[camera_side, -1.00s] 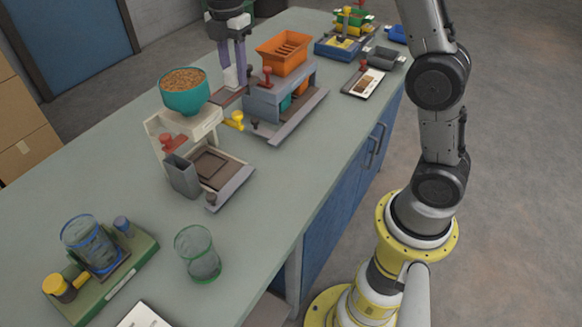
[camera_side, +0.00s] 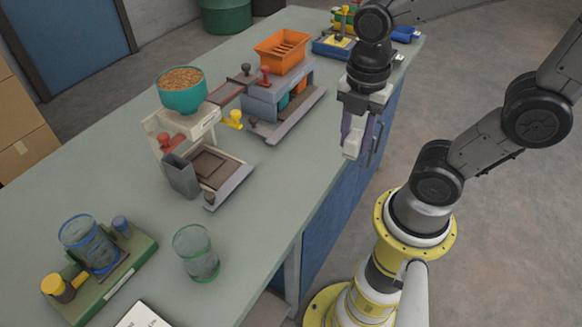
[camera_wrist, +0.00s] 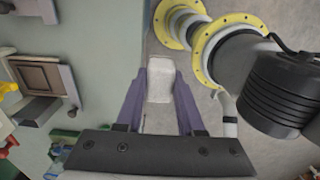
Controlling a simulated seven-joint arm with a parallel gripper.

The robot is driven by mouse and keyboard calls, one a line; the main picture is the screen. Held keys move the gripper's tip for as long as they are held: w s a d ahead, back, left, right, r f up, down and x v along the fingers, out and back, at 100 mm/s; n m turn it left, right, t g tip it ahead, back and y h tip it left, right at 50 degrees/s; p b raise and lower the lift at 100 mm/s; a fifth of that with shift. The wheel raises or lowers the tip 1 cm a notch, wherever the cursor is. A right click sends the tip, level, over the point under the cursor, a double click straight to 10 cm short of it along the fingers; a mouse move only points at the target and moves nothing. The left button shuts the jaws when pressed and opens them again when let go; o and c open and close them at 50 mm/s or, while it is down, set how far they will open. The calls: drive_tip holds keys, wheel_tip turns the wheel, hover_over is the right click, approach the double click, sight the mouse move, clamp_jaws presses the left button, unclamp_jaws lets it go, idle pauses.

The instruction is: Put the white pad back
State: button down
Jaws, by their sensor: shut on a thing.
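My gripper (camera_side: 357,138) hangs at the front edge of the counter, with its purple fingers pointing down. It is shut on the white pad (camera_side: 350,149), a small pale block between the fingertips. In the wrist view the white pad (camera_wrist: 160,78) sits between the two fingers, and my gripper (camera_wrist: 160,88) shows floor beneath the pad, just past the counter edge. Whether the pad touches anything is not visible, but it appears held in the air.
On the counter (camera_side: 110,180) stand a filler with a teal bowl of grain (camera_side: 182,90), a grey machine with an orange tray (camera_side: 283,52), a green-rimmed glass (camera_side: 196,253) and a green base (camera_side: 130,262) holding a blue-rimmed glass (camera_side: 88,243). A white card (camera_side: 143,316) lies in front.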

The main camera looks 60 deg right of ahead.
drive_tip(key=shift+w, duration=0.45)
drive_tip(key=w+f, duration=0.4)
drive_tip(key=w, duration=0.4)
hover_over(291, 170)
drive_tip(key=f, duration=0.4)
drive_tip(key=shift+s+f, duration=0.3)
drive_tip(key=shift+f, duration=0.1)
drive_tip(key=shift+w+f, duration=0.25)
drive_tip(key=shift+f, duration=1.65)
drive_tip(key=shift+f, duration=0.1)
drive_tip(key=c, duration=0.5)
unclamp_jaws()
